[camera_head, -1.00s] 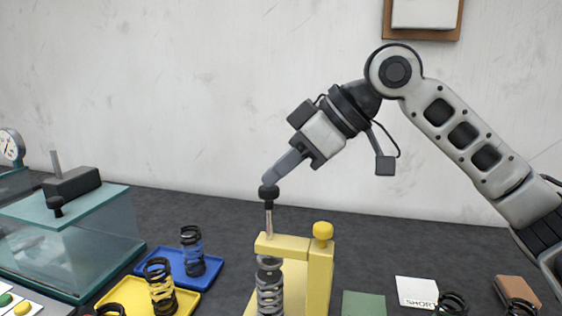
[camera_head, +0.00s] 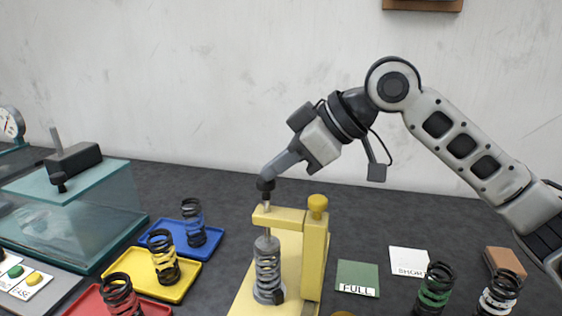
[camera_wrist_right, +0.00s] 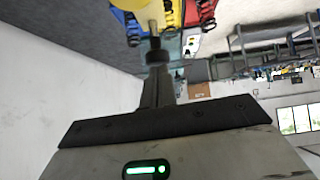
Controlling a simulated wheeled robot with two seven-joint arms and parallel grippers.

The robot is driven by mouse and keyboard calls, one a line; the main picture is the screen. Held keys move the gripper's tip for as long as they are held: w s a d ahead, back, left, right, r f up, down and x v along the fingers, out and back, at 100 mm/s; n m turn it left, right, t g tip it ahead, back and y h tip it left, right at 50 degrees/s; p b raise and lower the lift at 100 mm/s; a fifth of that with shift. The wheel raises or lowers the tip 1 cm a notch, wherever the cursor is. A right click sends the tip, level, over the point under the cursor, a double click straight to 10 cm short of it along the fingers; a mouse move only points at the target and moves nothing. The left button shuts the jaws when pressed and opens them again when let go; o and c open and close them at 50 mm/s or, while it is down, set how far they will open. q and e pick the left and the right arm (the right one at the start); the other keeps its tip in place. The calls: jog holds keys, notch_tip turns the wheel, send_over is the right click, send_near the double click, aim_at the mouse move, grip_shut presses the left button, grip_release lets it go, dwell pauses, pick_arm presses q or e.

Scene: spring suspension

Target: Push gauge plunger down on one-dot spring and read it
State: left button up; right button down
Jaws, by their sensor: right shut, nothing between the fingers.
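The yellow gauge (camera_head: 313,262) stands on the dark table in the head view, with a yellow knob on its post. Its plunger has a black cap (camera_head: 265,184) and a metal rod through the top arm. A grey spring (camera_head: 268,270) stands upright under the rod; I cannot make out a dot on it. My right gripper (camera_head: 266,177) is shut with nothing between its fingers, its tips at the plunger cap from above. In the right wrist view the closed fingers (camera_wrist_right: 155,85) point at the black cap (camera_wrist_right: 157,57). My left gripper is not in view.
Springs stand on blue (camera_head: 194,248), yellow (camera_head: 165,284) and red (camera_head: 148,308) trays to the left. A glass-sided case (camera_head: 75,220) is behind them. A green FULL card (camera_head: 358,278), a white card (camera_head: 409,261) and two more springs (camera_head: 435,287) are to the right.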

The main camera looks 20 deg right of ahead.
jog(key=shift+s+f+g+p, duration=0.15)
jog(key=shift+f+p, duration=0.05)
jog(key=shift+f, duration=0.25)
jog(key=shift+s+f+g+p, duration=0.1)
jog(key=shift+f+g+p, duration=0.1)
jog(key=shift+f, duration=0.25)
pick_arm(q)
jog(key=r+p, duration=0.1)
jog(key=p, duration=0.1)
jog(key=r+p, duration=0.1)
jog(key=p, duration=0.1)
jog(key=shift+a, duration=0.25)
pick_arm(e)
jog(key=s+d+r, duration=0.1)
jog(key=d+r, duration=0.2)
jog(key=r, duration=0.3)
jog(key=s+d+r, duration=0.2)
jog(key=d+r, duration=0.1)
jog(key=r, duration=0.4)
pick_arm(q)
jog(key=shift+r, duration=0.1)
pick_arm(e)
jog(key=shift+d, duration=0.1)
